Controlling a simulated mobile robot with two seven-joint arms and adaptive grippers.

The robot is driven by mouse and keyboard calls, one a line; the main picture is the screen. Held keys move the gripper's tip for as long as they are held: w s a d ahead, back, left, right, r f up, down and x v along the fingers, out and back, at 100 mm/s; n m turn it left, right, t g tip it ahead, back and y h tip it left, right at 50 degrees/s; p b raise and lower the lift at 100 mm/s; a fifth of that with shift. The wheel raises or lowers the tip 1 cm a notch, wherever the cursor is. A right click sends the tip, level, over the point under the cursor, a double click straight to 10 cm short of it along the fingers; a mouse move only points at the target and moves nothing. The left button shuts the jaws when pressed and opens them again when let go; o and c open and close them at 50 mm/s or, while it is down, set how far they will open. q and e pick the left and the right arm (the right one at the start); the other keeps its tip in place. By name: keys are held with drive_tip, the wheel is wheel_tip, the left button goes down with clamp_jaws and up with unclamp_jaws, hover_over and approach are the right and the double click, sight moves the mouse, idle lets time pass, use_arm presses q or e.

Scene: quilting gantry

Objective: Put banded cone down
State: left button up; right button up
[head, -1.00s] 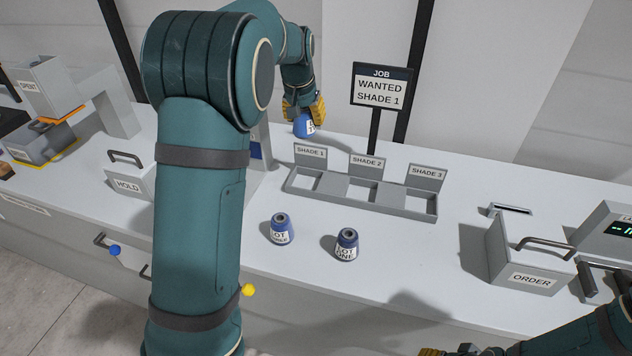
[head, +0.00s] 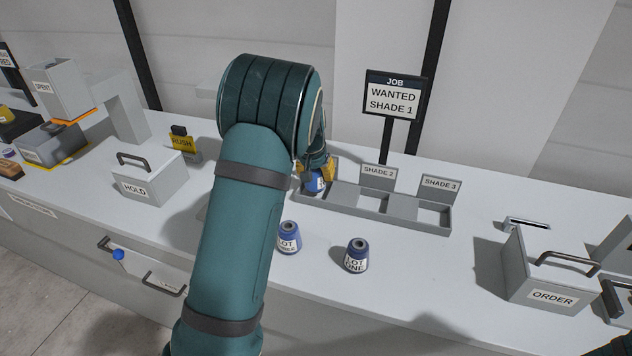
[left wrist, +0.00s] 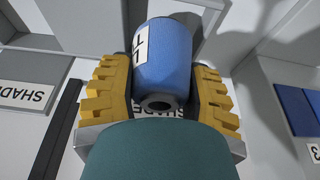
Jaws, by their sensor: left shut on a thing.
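My left gripper (head: 318,168) is shut on a blue cone (head: 315,183) with a white label, at the left end of the grey shade tray (head: 400,218). The gripper and cone hide the Shade 1 sign and much of that compartment; I cannot tell whether the cone touches the tray. In the left wrist view the cone (left wrist: 163,60) sits between the yellow fingers of the gripper (left wrist: 165,95), its label partly in sight. Two similar blue cones, one (head: 289,238) partly beside my arm and one marked LOT ONE (head: 357,256), stand upright on the counter. My right gripper is out of view.
The job sign (head: 393,95) behind the tray reads WANTED SHADE 1. The HOLD box (head: 150,178) and a RUSH item (head: 183,143) are at left. The ORDER box (head: 545,270) is at right. The Shade 2 and Shade 3 compartments look empty.

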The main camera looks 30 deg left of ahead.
sight(316, 180)
use_arm(q)
drive_tip(key=shift+f, duration=1.45)
drive_tip(key=o, duration=1.2)
drive_tip(key=shift+f+b, duration=0.15)
drive_tip(key=shift+b, duration=0.15)
drive_tip(key=shift+r, duration=0.45)
drive_tip(key=p+v, duration=0.3)
drive_tip(key=v, duration=0.8)
drive_tip(key=shift+s+r, duration=0.2)
drive_tip(key=shift+r, duration=0.05)
drive_tip(key=shift+f, duration=0.1)
